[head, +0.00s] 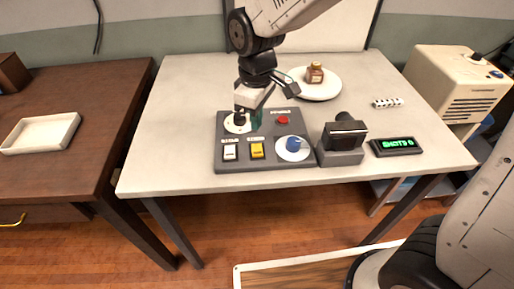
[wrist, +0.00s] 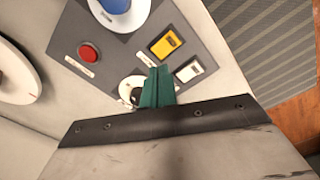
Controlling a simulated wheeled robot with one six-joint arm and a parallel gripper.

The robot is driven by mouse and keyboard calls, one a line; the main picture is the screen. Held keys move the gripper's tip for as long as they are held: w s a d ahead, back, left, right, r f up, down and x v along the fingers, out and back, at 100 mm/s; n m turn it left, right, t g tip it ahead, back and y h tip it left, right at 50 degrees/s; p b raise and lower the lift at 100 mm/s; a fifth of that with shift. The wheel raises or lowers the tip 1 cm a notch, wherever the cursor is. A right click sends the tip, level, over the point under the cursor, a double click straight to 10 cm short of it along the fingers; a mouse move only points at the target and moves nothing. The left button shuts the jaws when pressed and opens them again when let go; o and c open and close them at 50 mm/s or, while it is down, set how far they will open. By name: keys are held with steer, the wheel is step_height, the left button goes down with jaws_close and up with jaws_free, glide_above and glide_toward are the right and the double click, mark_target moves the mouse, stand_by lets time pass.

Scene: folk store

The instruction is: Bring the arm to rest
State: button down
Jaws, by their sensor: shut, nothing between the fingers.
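My gripper (head: 255,120) is over the upper left part of a dark grey control panel (head: 268,162) on the white table. Its green fingers are together and empty, and they also show in the wrist view (wrist: 157,88). They point down beside a black knob on a white disc (head: 238,124), which the fingers partly hide in the wrist view (wrist: 128,88). Whether they touch it I cannot tell. My arm reaches down from the top of the head view, bent at the wrist.
The panel has a red button (head: 283,120), a blue knob (head: 293,143), a yellow switch (head: 257,150) and a white switch (head: 230,153). To its right stand a black device (head: 345,136) and a green display (head: 397,146). A plate (head: 322,91) holding a small jar (head: 315,73) is behind.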

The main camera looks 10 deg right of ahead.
steer(key=shift+r, duration=0.3)
stand_by(0.4)
steer(key=s+d+r+m, duration=0.5)
steer(key=s+d, duration=0.4)
steer(key=d, duration=0.1)
steer(key=s+d+r+m+t, duration=0.1)
steer(key=s+d+r+m, duration=0.4)
steer(key=s+d, duration=0.5)
steer(key=shift+s+d+r+m, duration=0.25)
steer(key=shift+d+r+m, duration=0.15)
steer(key=shift+m, duration=0.4)
